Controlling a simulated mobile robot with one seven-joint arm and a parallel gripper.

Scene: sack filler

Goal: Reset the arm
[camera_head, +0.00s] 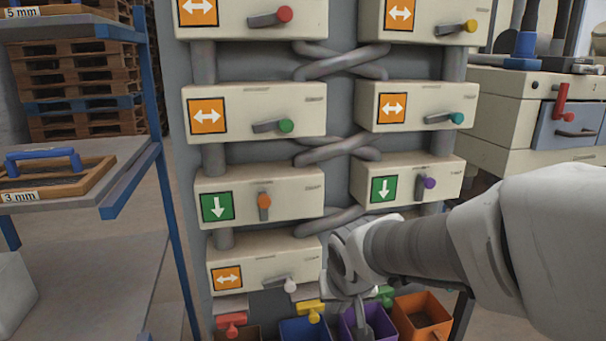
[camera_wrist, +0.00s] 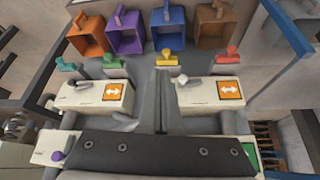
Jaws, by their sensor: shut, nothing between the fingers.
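My arm comes in from the right in the head view, and my gripper (camera_head: 361,312) points down in front of the lower part of the sack filler (camera_head: 260,187). In the wrist view my gripper (camera_wrist: 162,78) is shut and empty, its fingers together at the middle. It appears over the purple bin (camera_head: 352,325) in the head view; I cannot tell whether it touches anything. My wrist hides part of the lower right of the filler.
Valve boxes carry coloured levers; the orange-knobbed (camera_head: 264,203) and purple-knobbed (camera_head: 429,184) ones show green down-arrow signs. A blue bin (camera_head: 304,330) and an orange bin (camera_head: 422,316) flank the purple one. A shelf rack (camera_head: 150,160) stands left, a cabinet (camera_head: 500,105) right.

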